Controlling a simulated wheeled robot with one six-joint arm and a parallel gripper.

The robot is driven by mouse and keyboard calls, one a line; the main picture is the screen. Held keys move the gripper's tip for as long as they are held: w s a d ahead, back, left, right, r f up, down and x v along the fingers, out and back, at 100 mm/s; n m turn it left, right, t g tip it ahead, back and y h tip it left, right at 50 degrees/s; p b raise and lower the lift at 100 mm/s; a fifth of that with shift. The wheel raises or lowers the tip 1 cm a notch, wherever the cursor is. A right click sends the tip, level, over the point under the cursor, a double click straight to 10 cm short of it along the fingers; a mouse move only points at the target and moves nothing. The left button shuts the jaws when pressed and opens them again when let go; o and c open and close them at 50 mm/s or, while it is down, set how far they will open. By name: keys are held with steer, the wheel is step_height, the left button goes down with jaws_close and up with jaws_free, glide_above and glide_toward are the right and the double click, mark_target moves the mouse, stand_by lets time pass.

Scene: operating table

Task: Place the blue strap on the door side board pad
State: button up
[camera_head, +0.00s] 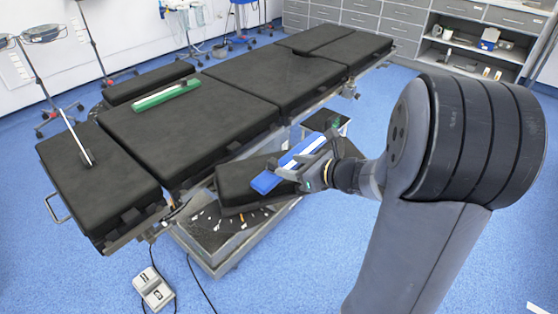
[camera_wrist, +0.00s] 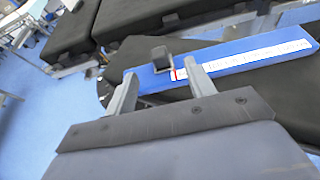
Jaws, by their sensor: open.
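The blue strap (camera_head: 265,182), with a white printed band, lies across the near black side board pad (camera_head: 232,190). In the wrist view the strap (camera_wrist: 240,56) runs from the middle to the upper right over the dark pad (camera_wrist: 290,95). My gripper (camera_head: 300,176) is at the strap, its fingers apart. Whether the fingers touch the strap cannot be told. A small dark block (camera_wrist: 160,57) stands at that end.
The long black operating table (camera_head: 190,125) stands behind the near pad. A white foot pedal (camera_head: 153,288) with cables is on the floor.

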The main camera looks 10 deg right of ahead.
steer(key=shift+v, duration=1.85)
